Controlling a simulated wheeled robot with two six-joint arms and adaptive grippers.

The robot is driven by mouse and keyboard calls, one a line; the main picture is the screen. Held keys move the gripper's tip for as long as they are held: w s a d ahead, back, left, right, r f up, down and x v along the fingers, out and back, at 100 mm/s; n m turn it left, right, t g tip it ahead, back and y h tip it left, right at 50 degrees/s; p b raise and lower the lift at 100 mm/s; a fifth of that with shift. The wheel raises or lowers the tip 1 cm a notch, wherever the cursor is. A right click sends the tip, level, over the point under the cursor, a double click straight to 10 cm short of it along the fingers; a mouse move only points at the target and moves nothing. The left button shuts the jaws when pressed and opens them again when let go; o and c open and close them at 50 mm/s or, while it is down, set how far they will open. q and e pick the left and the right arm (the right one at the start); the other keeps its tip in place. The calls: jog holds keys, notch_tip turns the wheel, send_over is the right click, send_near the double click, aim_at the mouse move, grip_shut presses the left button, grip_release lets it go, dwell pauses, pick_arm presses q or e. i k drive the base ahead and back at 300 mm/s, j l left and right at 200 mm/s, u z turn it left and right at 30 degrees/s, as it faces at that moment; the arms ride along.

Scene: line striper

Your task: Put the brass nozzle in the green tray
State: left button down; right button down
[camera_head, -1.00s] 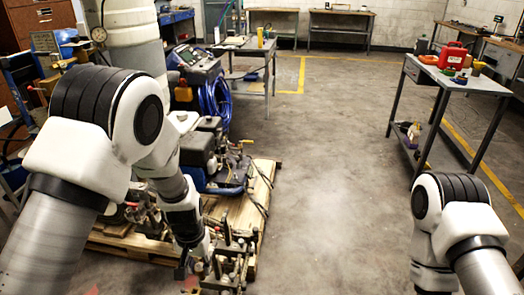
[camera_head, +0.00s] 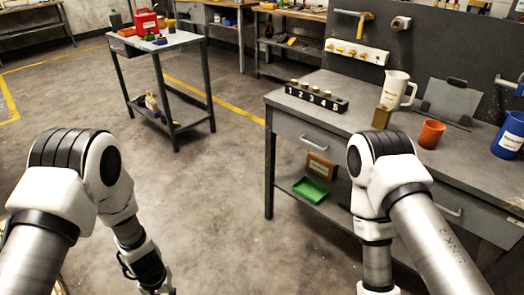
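The green tray (camera_head: 310,189) lies on the lower shelf of the grey workbench at the right, under its drawer. I cannot single out the brass nozzle with certainty. Several small brass-topped pieces stand in a black rack (camera_head: 316,97) numbered 1 to 5 on the benchtop. Several brass-coloured fittings also sit on a white strip (camera_head: 357,51) on the back panel. Both my arms show at the bottom, the left over the floor and the right in front of the bench.
The workbench (camera_head: 350,96) also bears a white pitcher (camera_head: 397,90), a brass-coloured block (camera_head: 382,117), an orange cup (camera_head: 431,134) and a blue container (camera_head: 510,136). A wooden box (camera_head: 320,165) is beside the tray. A smaller table (camera_head: 160,42) stands farther left. The floor between is clear.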

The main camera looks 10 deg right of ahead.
aim_at(316, 195)
jog(key=i+z, duration=0.15)
jog(key=z, duration=0.3)
jog(key=i+j+z, duration=0.1)
jog(key=z, duration=0.4)
jog(key=j+z, duration=0.2)
jog(key=z, duration=0.25)
jog(key=i+j+z, duration=0.15)
jog(key=z, duration=0.3)
jog(key=j+z, duration=0.25)
jog(key=z, duration=0.25)
jog(key=j+z, duration=0.2)
jog(key=z, duration=0.25)
